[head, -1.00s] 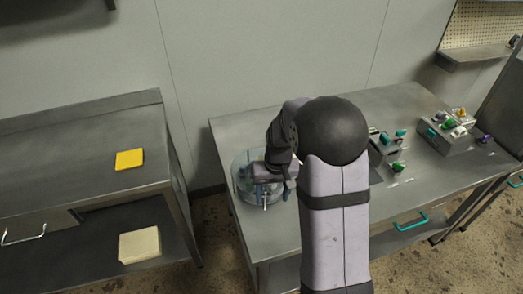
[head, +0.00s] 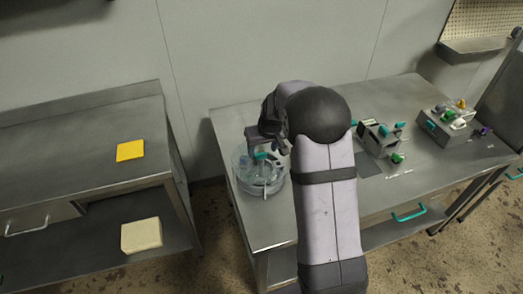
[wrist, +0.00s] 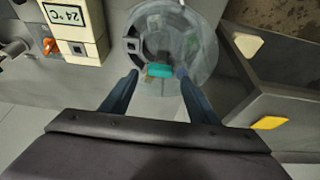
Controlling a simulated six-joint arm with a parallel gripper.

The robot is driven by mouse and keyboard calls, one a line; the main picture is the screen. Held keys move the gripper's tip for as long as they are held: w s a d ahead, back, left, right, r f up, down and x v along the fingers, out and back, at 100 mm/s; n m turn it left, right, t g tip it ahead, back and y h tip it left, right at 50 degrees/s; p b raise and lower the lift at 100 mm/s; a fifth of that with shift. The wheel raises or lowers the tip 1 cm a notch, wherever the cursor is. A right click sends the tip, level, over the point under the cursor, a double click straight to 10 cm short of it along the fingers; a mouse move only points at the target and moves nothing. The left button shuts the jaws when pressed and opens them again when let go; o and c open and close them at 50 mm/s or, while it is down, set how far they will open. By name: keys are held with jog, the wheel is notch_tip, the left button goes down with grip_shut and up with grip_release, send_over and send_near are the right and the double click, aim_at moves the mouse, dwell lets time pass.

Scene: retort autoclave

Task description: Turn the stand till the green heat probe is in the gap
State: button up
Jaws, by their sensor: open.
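The stand (head: 260,188) is a round, clear, turntable-like piece near the table's left end. It also shows in the wrist view (wrist: 192,45). A teal-green piece, perhaps the green heat probe (wrist: 158,70), sits at its near edge in the wrist view; it shows in the head view (head: 262,155) below my gripper. My gripper (wrist: 157,73) is open, with its two blue fingers on either side of the green piece. I cannot tell whether they touch it. The gap cannot be made out, and my arm covers part of the table.
A cream device (wrist: 88,48) with a 24°C display stands left of the stand in the wrist view. In the head view, a grey fixture (head: 378,138) and a grey box (head: 440,130) with coloured handles stand to the right. A side bench (head: 70,160) holds a yellow pad (head: 130,151).

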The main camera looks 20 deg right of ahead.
aim_at(261, 154)
jog(key=shift+p+x, duration=0.5)
jog(key=shift+x, duration=1.3)
jog(key=shift+c, duration=0.3)
grip_shut()
jog(key=shift+f+b, duration=0.15)
jog(key=shift+b, duration=0.35)
jog(key=shift+n+b, duration=0.6)
